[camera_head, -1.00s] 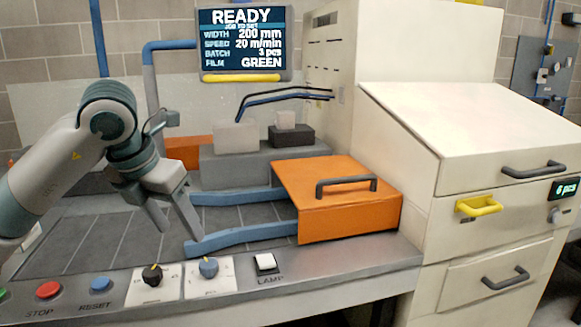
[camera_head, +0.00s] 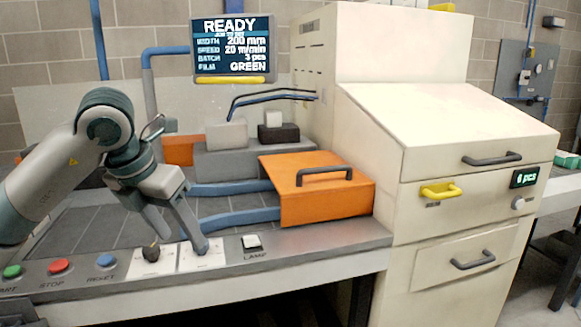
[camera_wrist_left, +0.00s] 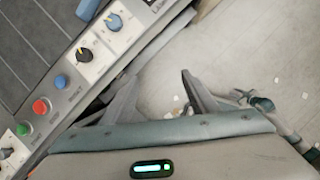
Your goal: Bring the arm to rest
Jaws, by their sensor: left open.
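My left arm comes in from the left in the head view. Its gripper (camera_head: 180,241) points down, with its two fingers apart and nothing between them. In the head view the fingers overlap the knob panels on the console's front ledge (camera_head: 300,247), and one finger hides most of the blue knob. In the left wrist view the open fingers (camera_wrist_left: 158,84) show over pale floor, beside the console edge. The black knob (camera_wrist_left: 84,54) and blue knob (camera_wrist_left: 113,22) show clear of the fingers there. My right gripper is not in view.
Green, red (camera_head: 58,266) and blue (camera_head: 106,261) buttons and a lamp switch (camera_head: 251,242) line the ledge. An orange cover (camera_head: 325,200) with a handle stands behind, beside a cream cabinet (camera_head: 440,130). The screen (camera_head: 232,45) reads READY. Floor is open in front of the console.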

